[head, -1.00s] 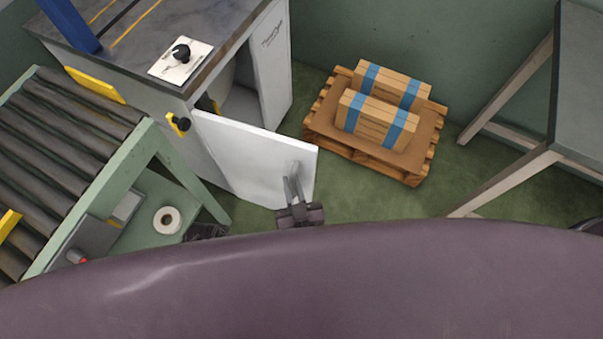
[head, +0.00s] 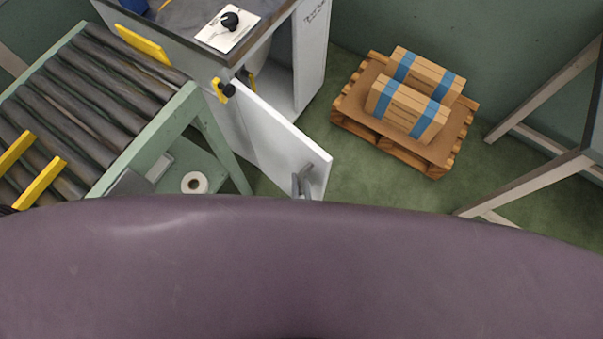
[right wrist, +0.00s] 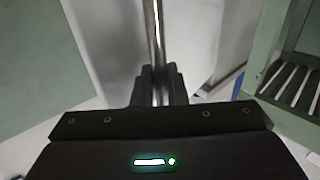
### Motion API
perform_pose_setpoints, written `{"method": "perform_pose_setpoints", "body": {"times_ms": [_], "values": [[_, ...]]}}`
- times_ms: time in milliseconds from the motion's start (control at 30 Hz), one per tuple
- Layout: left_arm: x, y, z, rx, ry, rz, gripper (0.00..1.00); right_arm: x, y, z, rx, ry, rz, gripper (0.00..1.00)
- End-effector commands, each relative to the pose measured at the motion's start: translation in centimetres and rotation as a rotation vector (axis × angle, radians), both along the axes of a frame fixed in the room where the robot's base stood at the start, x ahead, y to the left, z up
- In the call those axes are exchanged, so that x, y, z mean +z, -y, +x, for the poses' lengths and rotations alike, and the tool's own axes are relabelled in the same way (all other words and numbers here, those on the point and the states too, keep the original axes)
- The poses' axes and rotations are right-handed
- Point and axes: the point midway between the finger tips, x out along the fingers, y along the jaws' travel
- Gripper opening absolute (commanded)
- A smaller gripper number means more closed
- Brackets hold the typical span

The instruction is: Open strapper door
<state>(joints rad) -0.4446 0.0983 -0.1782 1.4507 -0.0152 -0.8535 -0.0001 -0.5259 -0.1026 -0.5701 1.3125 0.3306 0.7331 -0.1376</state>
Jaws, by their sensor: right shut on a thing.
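The strapper door (head: 275,135) is a white panel at the strapper's near corner. It stands open, swung out toward me, and the cabinet inside (head: 278,88) shows beyond it. My right gripper (head: 302,182) is at the door's free end, its body hidden behind my own purple body. In the right wrist view the right gripper (right wrist: 158,84) is shut on a metal bar handle (right wrist: 154,35), which runs upright between its fingers beside the white panel. My left gripper cannot be made out.
A green-framed roller conveyor (head: 95,95) stands at left, with a tape roll (head: 195,183) on its lower shelf. A wooden pallet (head: 350,115) with strapped boxes (head: 410,105) lies right of the door, green floor between. A table leg (head: 530,180) stands at far right.

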Motion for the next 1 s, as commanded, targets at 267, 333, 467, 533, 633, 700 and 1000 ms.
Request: {"method": "perform_pose_setpoints", "body": {"times_ms": [267,333,467,533,633,700,1000], "values": [[0.0,0.0,0.0,0.000,0.000,0.000,0.00,0.1,-0.1,0.1,0.001,0.000,0.003,0.30],[0.0,0.0,0.0,0.000,0.000,0.000,0.00,0.1,-0.1,0.1,0.001,0.001,0.002,0.30],[0.0,0.0,0.0,0.000,0.000,0.000,0.00,0.0,0.0,0.0,0.001,0.000,0.001,0.30],[0.0,0.0,0.0,0.000,0.000,0.000,0.00,0.0,0.0,-0.3,0.001,-0.001,0.001,0.30],[0.1,0.0,0.0,0.000,0.003,-0.001,0.00,-0.1,0.3,-1.6,0.002,-0.004,0.000,0.30],[0.1,0.0,0.1,0.000,0.006,-0.001,0.00,0.0,0.5,-2.7,0.002,-0.004,0.001,0.30],[-0.5,-0.2,-0.1,0.002,0.004,0.002,0.00,0.0,1.3,-7.0,0.002,-0.002,0.003,0.30]]}}
